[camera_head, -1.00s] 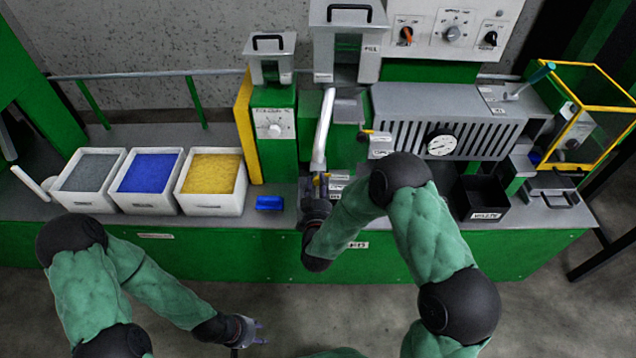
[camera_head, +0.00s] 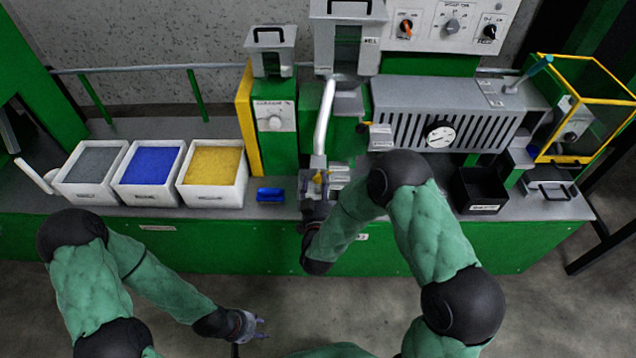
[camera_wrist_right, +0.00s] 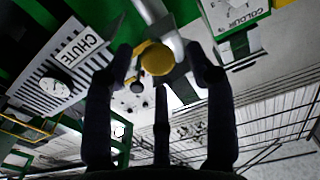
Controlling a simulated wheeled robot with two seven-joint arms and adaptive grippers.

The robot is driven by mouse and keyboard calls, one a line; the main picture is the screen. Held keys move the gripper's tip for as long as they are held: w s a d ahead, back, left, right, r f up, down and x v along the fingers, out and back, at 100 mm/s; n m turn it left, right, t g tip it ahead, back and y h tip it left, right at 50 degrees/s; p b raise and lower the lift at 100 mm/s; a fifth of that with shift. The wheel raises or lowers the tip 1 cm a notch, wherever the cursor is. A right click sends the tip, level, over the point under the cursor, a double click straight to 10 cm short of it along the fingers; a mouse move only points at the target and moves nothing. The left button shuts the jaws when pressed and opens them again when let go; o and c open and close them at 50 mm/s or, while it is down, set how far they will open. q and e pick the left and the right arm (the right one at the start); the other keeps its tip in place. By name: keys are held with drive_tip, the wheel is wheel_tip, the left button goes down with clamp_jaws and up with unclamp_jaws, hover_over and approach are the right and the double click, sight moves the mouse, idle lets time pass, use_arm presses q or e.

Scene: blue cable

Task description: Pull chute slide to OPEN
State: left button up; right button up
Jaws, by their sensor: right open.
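The chute slide's yellow knob (camera_wrist_right: 157,60) shows large in the right wrist view, between the fingertips of my right gripper (camera_wrist_right: 160,64). The fingers stand apart on both sides of it; whether they touch it I cannot tell. An upside-down CHUTE label (camera_wrist_right: 77,45) is to its left. In the head view my right gripper (camera_head: 315,187) is at the bench front, below the slanted grey chute tube (camera_head: 324,118), and the yellow knob (camera_head: 318,177) is small and partly hidden there. My left gripper (camera_head: 260,328) is empty in front of the bench, fingers apart.
Three white bins with grey (camera_head: 91,168), blue (camera_head: 151,168) and yellow (camera_head: 213,166) granules stand on the left. A blue tray (camera_head: 270,195) lies beside my right gripper. A black bin (camera_head: 481,190) and a yellow-framed guard (camera_head: 588,160) are on the right.

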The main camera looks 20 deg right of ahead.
drive_tip(key=v, duration=1.1)
